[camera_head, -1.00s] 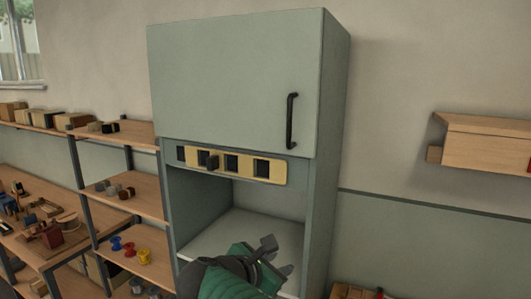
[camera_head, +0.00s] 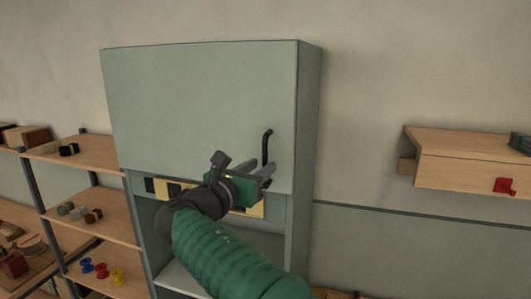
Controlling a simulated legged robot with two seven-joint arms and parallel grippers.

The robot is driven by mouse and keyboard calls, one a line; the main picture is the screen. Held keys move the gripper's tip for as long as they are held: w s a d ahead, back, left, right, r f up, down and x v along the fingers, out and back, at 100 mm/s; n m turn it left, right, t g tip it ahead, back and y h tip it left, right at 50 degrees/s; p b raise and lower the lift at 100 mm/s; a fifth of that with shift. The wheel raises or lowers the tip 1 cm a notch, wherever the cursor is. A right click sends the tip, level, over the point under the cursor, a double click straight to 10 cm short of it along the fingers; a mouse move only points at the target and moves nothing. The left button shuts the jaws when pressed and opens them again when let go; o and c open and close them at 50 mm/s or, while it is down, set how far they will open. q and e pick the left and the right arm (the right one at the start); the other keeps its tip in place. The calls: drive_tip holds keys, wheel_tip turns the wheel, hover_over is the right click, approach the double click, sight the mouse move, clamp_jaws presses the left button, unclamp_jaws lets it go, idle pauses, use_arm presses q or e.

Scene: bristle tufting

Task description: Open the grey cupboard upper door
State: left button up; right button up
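The grey-green cupboard's upper door (camera_head: 200,110) is shut, flush with the cupboard front. Its dark vertical bar handle (camera_head: 267,146) is near the door's lower right corner. My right gripper (camera_head: 263,172), on a green ribbed arm coming up from the bottom, is at the handle's lower end. Its grey fingers point right and look apart. The gripper overlaps the bottom of the handle, and I cannot tell whether they touch. The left gripper is out of view.
A yellow panel with dark squares (camera_head: 159,187) lies below the door, partly hidden by my arm. An open compartment is beneath it. Wooden shelves (camera_head: 92,203) stand left, and a wall-mounted wooden box (camera_head: 470,172) is at right. The wall between is clear.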

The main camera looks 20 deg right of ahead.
sight(266, 163)
drive_tip(key=shift+w+d+p, duration=0.2)
drive_tip(key=shift+w+d, duration=0.05)
drive_tip(key=shift+w, duration=0.4)
drive_tip(key=shift+w+d+p, duration=0.2)
drive_tip(key=shift+w+d, duration=0.05)
drive_tip(key=shift+w, duration=0.35)
drive_tip(key=shift+s+d+r, duration=0.2)
drive_tip(key=shift+s+d, duration=0.25)
drive_tip(key=shift+s, duration=0.15)
drive_tip(key=shift+c, duration=0.2)
drive_tip(key=shift+w+d+f, duration=0.1)
drive_tip(key=shift+w+d, duration=0.1)
drive_tip(key=shift+d, duration=0.05)
drive_tip(key=c, duration=0.5)
drive_tip(key=shift+w+f, duration=0.1)
drive_tip(key=shift+w, duration=0.05)
clamp_jaws()
drive_tip(key=shift+a, duration=0.25)
